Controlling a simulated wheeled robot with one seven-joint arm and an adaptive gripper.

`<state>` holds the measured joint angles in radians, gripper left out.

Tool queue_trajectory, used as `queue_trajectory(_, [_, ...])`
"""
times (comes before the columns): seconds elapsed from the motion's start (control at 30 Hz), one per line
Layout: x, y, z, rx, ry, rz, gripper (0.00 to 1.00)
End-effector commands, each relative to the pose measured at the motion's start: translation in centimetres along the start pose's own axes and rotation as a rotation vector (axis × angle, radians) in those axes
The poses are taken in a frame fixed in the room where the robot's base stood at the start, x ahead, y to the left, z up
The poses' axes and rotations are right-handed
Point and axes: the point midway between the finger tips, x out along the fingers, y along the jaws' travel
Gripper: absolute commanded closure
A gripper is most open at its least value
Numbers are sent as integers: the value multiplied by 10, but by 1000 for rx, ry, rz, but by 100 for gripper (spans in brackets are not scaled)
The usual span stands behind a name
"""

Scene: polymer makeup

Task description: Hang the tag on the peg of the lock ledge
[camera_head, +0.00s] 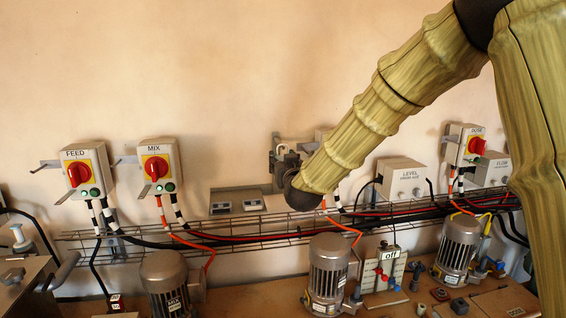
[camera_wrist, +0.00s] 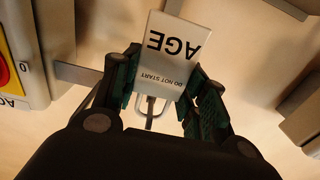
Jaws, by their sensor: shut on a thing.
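A white tag (camera_wrist: 172,55) reads "AGE" and "DO NOT START", upside down in the wrist view. My gripper (camera_wrist: 160,85) is shut on it, with a dark green-padded finger on each side. A thin metal loop (camera_wrist: 150,108) shows below the tag, between the fingers; I cannot tell what it belongs to. A flat grey strip (camera_wrist: 78,74) juts from a switch box (camera_wrist: 22,55) at the left, apart from the tag; I cannot tell whether it is the lock ledge, and no peg is clear. In the head view my gripper (camera_head: 283,160) is mostly hidden behind my arm, near the wall.
FEED (camera_head: 78,172) and MIX (camera_head: 158,165) switch boxes hang at the left, the DOSE box (camera_head: 466,146) at the right. A grey shelf (camera_head: 237,202) is on the wall. A wire cable tray (camera_head: 260,228) runs above several motors (camera_head: 328,272). A grey block (camera_wrist: 302,110) is right in the wrist view.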

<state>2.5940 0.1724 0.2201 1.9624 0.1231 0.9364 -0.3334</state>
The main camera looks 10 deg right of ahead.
Motion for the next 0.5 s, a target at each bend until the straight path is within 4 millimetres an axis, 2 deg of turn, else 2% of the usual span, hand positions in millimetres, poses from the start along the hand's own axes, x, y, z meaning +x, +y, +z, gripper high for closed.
queue_trajectory(0.23, [0,0,0,0,0,0,71])
queue_trajectory(0.27, [0,0,0,0,0,0,53])
queue_trajectory(0.37, [0,0,0,0,0,0,35])
queue_trajectory(0.4, [0,0,0,0,0,0,32])
queue_trajectory(0.5, [0,0,0,0,0,0,32])
